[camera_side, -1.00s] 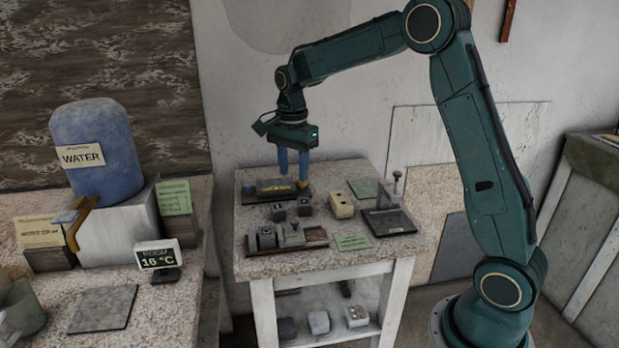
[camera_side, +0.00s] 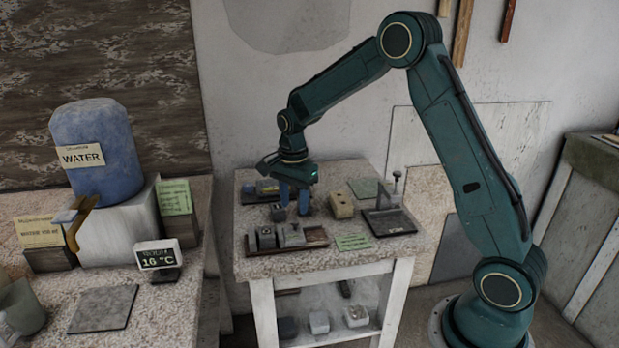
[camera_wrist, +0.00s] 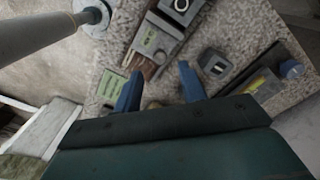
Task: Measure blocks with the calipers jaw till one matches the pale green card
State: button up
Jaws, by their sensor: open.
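My gripper (camera_side: 294,206) is open, with its blue fingers low over the small stone-topped table. A small dark block (camera_side: 278,212) stands just left of the fingers. In the wrist view a grey-topped marked block (camera_wrist: 214,64) lies outside the right finger, and my gripper (camera_wrist: 158,72) shows no block between its tips. A pale green card (camera_side: 353,242) lies at the front right and also shows in the wrist view (camera_wrist: 108,86). I cannot pick out the calipers with certainty.
A beige block with holes (camera_side: 341,206) stands right of my gripper. Beyond it is a dark plate with an upright post (camera_side: 390,220). A dark tray (camera_side: 249,195) is at the back, and a green square (camera_side: 363,188) lies behind. Several blocks are on the lower shelf.

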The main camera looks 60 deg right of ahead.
aim_at(295, 221)
jog(key=shift+f, duration=2.35)
